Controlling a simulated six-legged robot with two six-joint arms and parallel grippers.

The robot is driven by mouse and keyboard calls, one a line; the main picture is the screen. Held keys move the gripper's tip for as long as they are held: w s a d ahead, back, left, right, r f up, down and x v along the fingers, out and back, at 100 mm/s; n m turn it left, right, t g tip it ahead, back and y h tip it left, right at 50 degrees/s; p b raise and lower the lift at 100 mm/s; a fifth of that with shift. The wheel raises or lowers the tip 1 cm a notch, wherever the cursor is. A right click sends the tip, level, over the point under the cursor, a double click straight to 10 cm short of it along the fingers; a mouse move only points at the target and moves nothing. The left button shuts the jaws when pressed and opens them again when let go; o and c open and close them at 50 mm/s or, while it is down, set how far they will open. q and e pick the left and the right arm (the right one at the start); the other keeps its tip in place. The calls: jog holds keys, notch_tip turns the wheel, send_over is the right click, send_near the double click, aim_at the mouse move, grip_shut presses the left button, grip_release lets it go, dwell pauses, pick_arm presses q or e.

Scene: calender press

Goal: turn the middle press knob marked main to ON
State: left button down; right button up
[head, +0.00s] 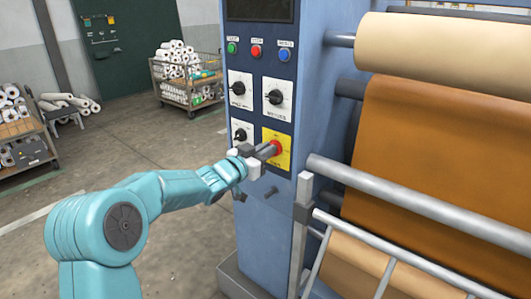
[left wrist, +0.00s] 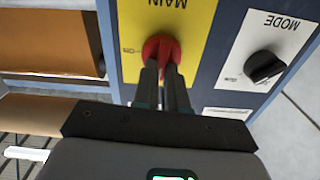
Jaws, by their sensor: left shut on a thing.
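The red main knob (head: 277,147) sits on a yellow plate (head: 283,162) at the lower right of the blue press column's control panel. In the left wrist view, which is upside down, the red knob (left wrist: 161,46) is below the word MAIN on the yellow plate (left wrist: 195,18). My left gripper (head: 268,151) reaches the knob from the lower left. In the left wrist view its two fingers (left wrist: 162,68) are closed on the knob's sides. The fingers hide part of the knob, and I cannot tell which mark it points to. My right gripper is not in view.
A black mode knob (left wrist: 266,67) is on a white plate beside the yellow one. Two more black knobs (head: 240,88) (head: 276,97) and green, red and blue buttons (head: 256,51) are above. Rollers (head: 410,205) and a railing (head: 385,250) stand close on the right.

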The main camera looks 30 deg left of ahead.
pick_arm(q)
jog(key=shift+d+f+m+b, duration=0.2)
jog(key=shift+m+b, duration=1.55)
jog(key=shift+m, duration=1.1)
jog(key=shift+d+f+m+b, duration=0.15)
jog(key=shift+m+b, duration=1.6)
jog(key=shift+m, duration=1.05)
jog(key=shift+d+f+m+b, duration=0.1)
jog(key=shift+f+m+b, duration=0.1)
jog(key=shift+m+b, duration=2.1)
jog(key=shift+m+p, duration=0.5)
jog(key=shift+m, duration=0.25)
jog(key=c, duration=1.2)
grip_release()
jog(key=shift+s, duration=0.15)
